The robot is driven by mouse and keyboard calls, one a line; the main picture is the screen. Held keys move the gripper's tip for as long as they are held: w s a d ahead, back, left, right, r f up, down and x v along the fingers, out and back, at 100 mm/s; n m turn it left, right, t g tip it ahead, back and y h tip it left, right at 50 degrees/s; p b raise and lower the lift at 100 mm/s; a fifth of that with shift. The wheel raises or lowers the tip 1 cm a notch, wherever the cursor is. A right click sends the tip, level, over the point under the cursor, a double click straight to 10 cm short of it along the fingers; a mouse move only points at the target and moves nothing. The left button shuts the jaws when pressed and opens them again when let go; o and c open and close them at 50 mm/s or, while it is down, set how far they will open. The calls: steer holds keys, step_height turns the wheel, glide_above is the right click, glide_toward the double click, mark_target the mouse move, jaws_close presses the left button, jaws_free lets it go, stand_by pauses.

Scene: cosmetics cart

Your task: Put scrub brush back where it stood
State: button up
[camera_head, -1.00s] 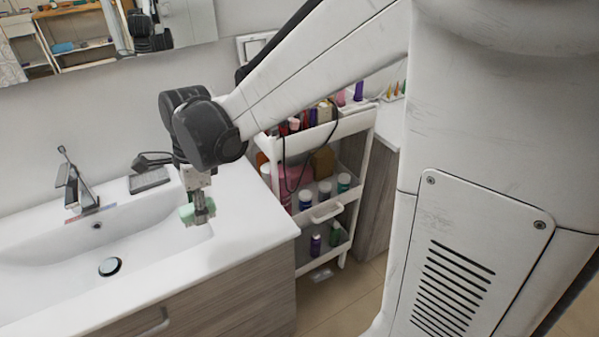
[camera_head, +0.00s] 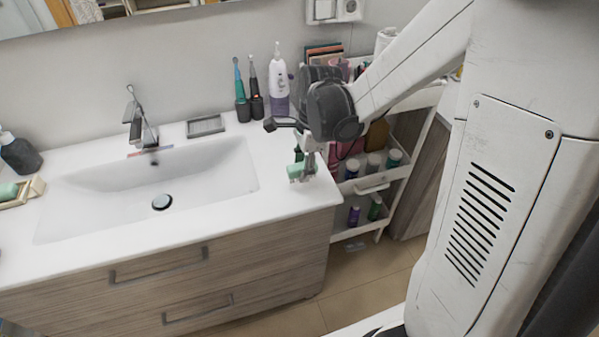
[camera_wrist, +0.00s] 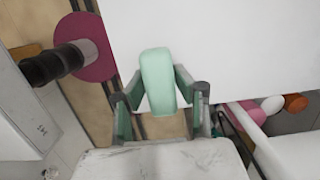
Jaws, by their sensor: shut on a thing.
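The scrub brush is a mint-green rounded block (camera_head: 302,171), also seen in the wrist view (camera_wrist: 157,78). My gripper (camera_head: 309,177) is shut on it, with a finger on each side of the brush in the wrist view (camera_wrist: 160,92). It holds the brush over the right end of the white sink counter (camera_head: 285,205), close to the edge by the cart. The head view does not show clearly whether the brush touches the counter. Part of the brush is hidden behind the gripper there.
A white cart (camera_head: 372,187) with several bottles stands just right of the counter. Behind my gripper stand a white-and-purple pump bottle (camera_head: 279,85) and two electric toothbrushes (camera_head: 241,95). A small grey dish (camera_head: 206,126) lies behind the basin (camera_head: 165,185). The front right counter is clear.

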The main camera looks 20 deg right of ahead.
mark_target(302, 186)
steer(key=shift+f, duration=1.85)
steer(key=shift+f, duration=0.2)
steer(key=o, duration=1)
steer(key=shift+o, duration=0.2)
steer(key=shift+r, duration=0.15)
